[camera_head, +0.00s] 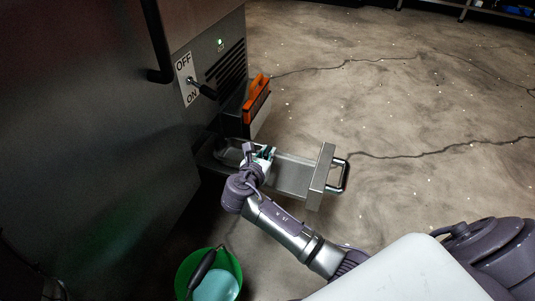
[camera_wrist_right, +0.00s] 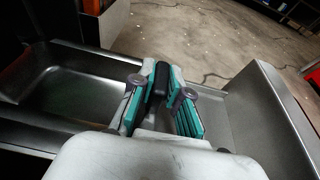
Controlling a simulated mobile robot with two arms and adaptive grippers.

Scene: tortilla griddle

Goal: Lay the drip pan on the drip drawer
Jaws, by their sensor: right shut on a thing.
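The drip drawer (camera_head: 318,178) is a grey metal tray pulled out of the machine's side. Its front panel and bar handle face right. The drip pan (camera_wrist_right: 62,82), a shallow metal pan with rounded corners, lies at the drawer's inner end in the right wrist view, by the machine. My right gripper (camera_head: 264,153) is over the drawer's middle. In the right wrist view its teal fingers (camera_wrist_right: 162,78) are shut on a black grip piece (camera_wrist_right: 158,84), apparently the pan's handle. My gripper hides part of the pan; whether it rests fully on the drawer I cannot tell. My left gripper is out of view.
The dark machine (camera_head: 110,130) fills the left, with an ON/OFF switch (camera_head: 190,80). An orange-and-black item (camera_head: 256,98) is at its side just behind the drawer. A green bucket (camera_head: 232,265) stands on the floor in front. The floor to the right is clear.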

